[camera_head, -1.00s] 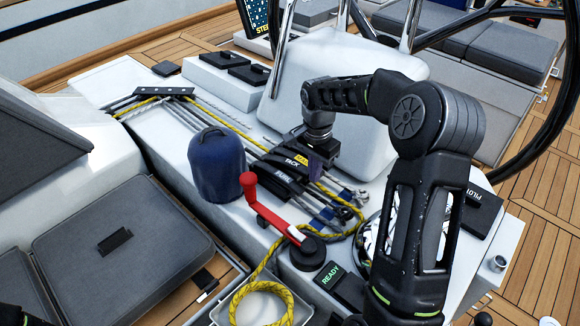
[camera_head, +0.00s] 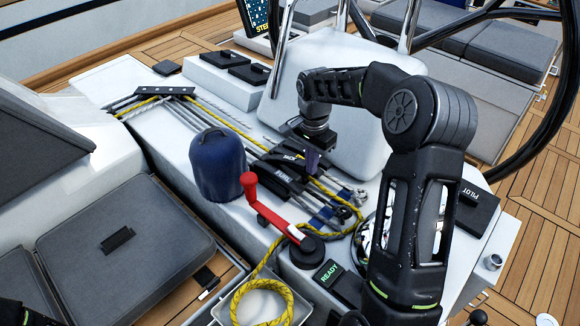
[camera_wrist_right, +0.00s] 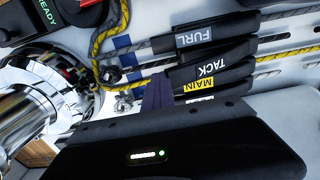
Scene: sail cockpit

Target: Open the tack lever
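The tack lever (camera_wrist_right: 212,70) is a black handle with a white TACK label. In the right wrist view it lies between the FURL lever (camera_wrist_right: 205,38) and the yellow-labelled MAIN lever (camera_wrist_right: 205,92). In the head view, the tack lever (camera_head: 284,163) sits in the clutch bank, partly hidden by my right gripper (camera_head: 312,160). The purple fingers of my right gripper (camera_wrist_right: 158,92) are beside the lever ends, near TACK and MAIN. Contact and the gap between the fingers cannot be made out. My left gripper is not clearly in view.
A red-handled winch crank (camera_head: 268,212) and a blue covered winch (camera_head: 217,165) stand left of the clutches. Yellow rope (camera_head: 258,285) runs to a tray at the front. A chrome winch (camera_wrist_right: 35,115) is close to my right wrist.

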